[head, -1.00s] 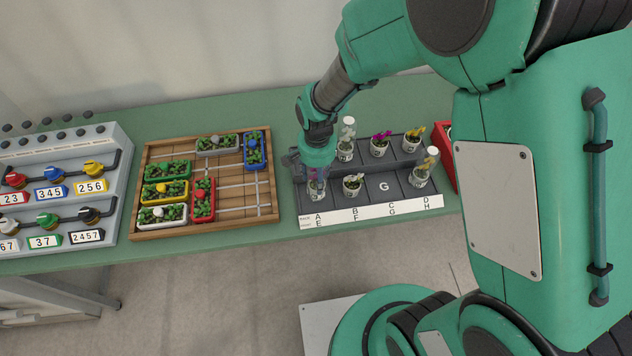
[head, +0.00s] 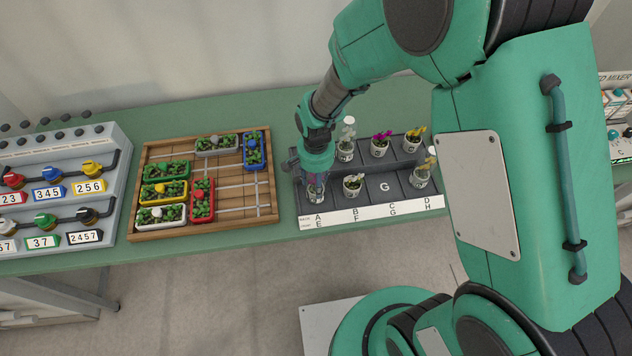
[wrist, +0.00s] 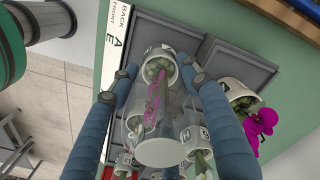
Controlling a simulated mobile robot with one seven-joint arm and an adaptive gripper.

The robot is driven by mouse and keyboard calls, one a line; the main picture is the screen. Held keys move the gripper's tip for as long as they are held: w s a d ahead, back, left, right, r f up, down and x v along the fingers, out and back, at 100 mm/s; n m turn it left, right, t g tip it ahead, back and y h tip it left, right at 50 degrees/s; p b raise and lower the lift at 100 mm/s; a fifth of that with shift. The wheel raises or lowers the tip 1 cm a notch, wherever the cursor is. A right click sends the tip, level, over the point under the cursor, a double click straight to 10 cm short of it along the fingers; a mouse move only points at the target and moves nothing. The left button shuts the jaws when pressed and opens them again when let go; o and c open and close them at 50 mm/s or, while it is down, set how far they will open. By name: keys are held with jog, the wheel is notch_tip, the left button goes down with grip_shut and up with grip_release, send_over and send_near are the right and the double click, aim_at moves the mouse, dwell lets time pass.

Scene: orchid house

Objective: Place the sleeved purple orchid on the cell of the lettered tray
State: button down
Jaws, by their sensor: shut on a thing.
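The sleeved purple orchid (head: 316,194) is at the front left of the lettered tray, by the letters A and E. In the wrist view its clear sleeve, purple bloom and white pot (wrist: 158,67) show between the blue-grey fingers. My gripper (wrist: 161,85) is shut around the sleeve; in the head view, my gripper (head: 316,178) hides much of the plant. The lettered tray (head: 372,211) is dark grey with a white label strip. I cannot tell whether the held pot touches the tray floor.
A potted plant (head: 353,185) stands close right of the held orchid. A sleeved white orchid (head: 347,147), an unsleeved purple orchid (head: 380,147) and a yellow one (head: 412,141) stand in the back row. Another pot (head: 421,177) stands front right. A wooden planter tray (head: 207,230) lies left.

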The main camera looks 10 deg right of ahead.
jog(key=c, duration=0.9)
grip_release()
jog(key=shift+f, duration=0.1)
notch_tip(320, 180, up, 12)
jog(key=shift+r+p, duration=0.15)
jog(key=shift+p, duration=1)
